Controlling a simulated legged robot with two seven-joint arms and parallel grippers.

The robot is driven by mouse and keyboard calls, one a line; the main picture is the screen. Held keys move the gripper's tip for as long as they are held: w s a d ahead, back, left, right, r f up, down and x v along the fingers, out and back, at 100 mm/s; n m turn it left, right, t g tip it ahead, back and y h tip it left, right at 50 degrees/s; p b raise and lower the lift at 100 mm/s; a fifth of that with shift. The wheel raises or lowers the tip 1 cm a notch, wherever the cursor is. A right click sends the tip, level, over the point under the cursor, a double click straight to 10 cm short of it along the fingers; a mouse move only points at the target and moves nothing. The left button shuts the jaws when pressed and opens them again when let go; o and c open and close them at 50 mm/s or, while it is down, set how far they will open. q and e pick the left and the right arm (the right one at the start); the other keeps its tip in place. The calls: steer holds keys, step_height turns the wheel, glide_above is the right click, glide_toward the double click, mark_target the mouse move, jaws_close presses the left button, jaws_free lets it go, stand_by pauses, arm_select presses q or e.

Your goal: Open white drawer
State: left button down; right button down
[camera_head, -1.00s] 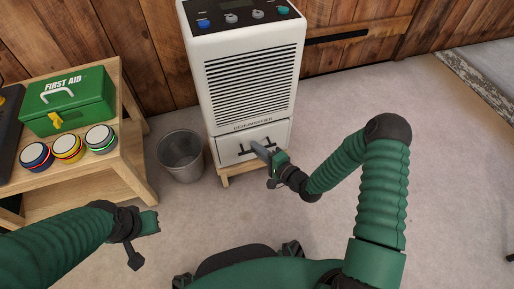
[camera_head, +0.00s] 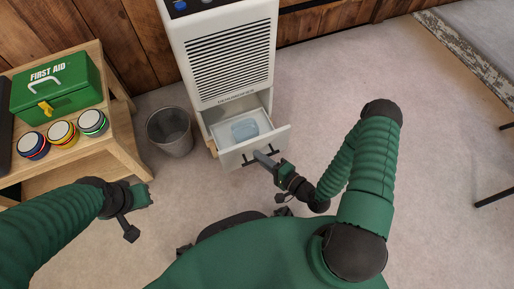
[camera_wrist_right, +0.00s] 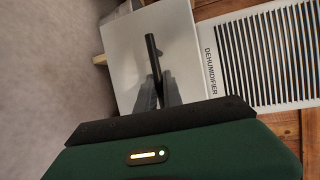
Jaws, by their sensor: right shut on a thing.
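The white drawer (camera_head: 233,156) at the bottom of the white dehumidifier (camera_head: 222,62) stands pulled out. A pale blue container shape (camera_head: 244,129) shows inside it. My right gripper (camera_head: 264,159) is at the drawer front, shut on its dark handle. In the right wrist view the gripper's fingers (camera_wrist_right: 157,92) close around the dark bar handle (camera_wrist_right: 152,48) on the white drawer front (camera_wrist_right: 122,50). My left gripper (camera_head: 138,207) is in the air at the lower left, away from the drawer; its jaw opening is not clear.
A grey bin (camera_head: 170,132) stands left of the dehumidifier. A wooden table (camera_head: 120,135) at the left holds a green first aid box (camera_head: 56,88) and several round tins. Carpet (camera_head: 310,110) to the right is clear. A rug (camera_head: 468,52) lies at the far right.

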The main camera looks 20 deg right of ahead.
steer(key=shift+s+f, duration=0.2)
steer(key=shift+s, duration=0.2)
steer(key=c, duration=1.5)
jaws_free()
steer(key=shift+w, duration=0.1)
steer(key=shift+r, duration=0.1)
steer(key=p+v, duration=0.7)
steer(key=v, duration=1)
steer(key=shift+w, duration=0.1)
